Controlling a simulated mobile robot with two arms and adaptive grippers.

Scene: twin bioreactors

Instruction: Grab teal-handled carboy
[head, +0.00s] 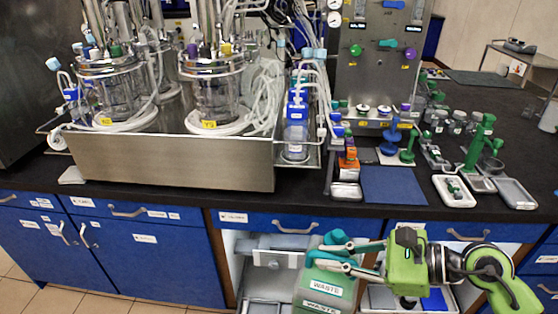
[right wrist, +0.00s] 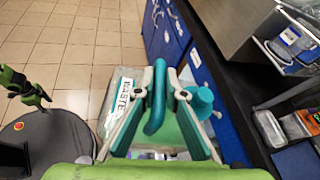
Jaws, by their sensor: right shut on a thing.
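The teal-handled carboy (head: 328,287) is a translucent green container with white WASTE labels, in front of the open cabinet below the bench in the head view. My right gripper (head: 333,257) reaches in from the right and is shut on its teal handle. In the right wrist view the teal handle (right wrist: 157,97) stands between the two fingers, with the teal cap (right wrist: 199,98) beside the right finger. The fingers hide part of the carboy's top.
The black bench top (head: 300,200) overhangs the blue cabinets (head: 150,255). On it stand the bioreactors in a steel tray (head: 170,160), a blue mat (head: 393,185) and small white trays (head: 453,191).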

